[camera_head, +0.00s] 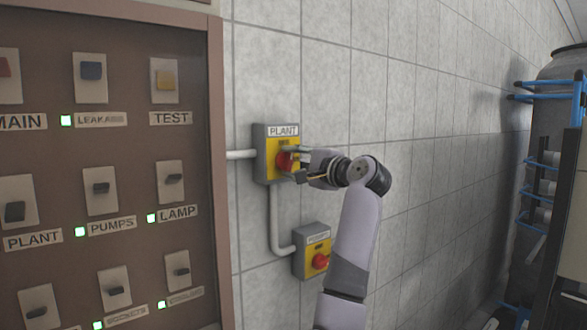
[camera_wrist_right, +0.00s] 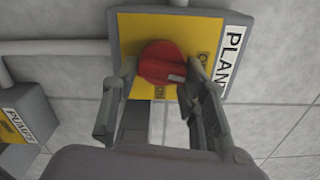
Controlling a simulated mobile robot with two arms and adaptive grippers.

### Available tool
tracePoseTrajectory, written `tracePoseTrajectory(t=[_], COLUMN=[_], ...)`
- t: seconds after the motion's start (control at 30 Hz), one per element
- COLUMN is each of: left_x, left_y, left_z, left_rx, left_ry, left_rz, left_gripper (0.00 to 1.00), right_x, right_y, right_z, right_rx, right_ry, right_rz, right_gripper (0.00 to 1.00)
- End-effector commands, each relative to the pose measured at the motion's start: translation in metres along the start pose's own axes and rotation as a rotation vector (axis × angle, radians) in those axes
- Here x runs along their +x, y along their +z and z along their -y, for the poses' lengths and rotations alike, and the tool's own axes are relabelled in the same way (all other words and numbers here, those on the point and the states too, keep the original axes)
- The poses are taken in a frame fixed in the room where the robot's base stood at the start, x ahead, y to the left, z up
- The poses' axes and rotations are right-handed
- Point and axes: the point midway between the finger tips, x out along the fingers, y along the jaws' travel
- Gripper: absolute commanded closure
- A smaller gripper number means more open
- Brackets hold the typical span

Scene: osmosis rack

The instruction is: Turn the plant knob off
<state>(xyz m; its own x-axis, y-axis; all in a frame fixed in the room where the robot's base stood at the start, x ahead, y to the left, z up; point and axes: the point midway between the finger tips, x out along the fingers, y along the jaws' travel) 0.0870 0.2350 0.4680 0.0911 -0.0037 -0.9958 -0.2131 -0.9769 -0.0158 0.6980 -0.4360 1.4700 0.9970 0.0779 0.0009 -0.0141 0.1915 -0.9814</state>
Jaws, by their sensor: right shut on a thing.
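The plant knob (camera_wrist_right: 162,63) is red and round. It sits on a yellow plate in a grey wall box labelled PLANT (camera_head: 272,152). In the head view the knob (camera_head: 284,161) is partly covered by my right gripper (camera_head: 296,163), which reaches it from the right. In the right wrist view my right gripper (camera_wrist_right: 160,84) has one finger on each side of the knob and is shut on it. The knob's white mark points to the lower right in that view. My left gripper is not in view.
A second box with a red knob (camera_head: 319,261) is on the wall below; its label shows as PUMPS in the wrist view (camera_wrist_right: 17,125). A brown switch panel (camera_head: 130,150) fills the left. Blue pipes and a tank (camera_head: 560,68) stand at the right.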

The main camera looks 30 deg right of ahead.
Motion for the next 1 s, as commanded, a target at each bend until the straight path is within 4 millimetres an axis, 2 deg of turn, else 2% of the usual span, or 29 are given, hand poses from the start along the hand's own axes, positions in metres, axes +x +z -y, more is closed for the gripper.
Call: tracePoseTrajectory(t=[0.4,0.97,1.0], left_x=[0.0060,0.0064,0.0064], left_y=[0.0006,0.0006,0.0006], left_z=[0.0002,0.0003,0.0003], left_rx=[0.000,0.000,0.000], left_ry=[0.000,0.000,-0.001], left_rz=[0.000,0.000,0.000], left_gripper=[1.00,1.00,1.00], right_x=[0.0005,0.0009,0.0009], right_y=[-0.0001,0.0004,0.0003], right_z=[-0.0011,-0.0016,-0.0016], right_rx=[-0.184,-0.210,-0.210], right_ry=[0.005,0.008,0.008], right_rz=[0.001,0.002,0.002], right_gripper=[0.88,0.88,0.58])
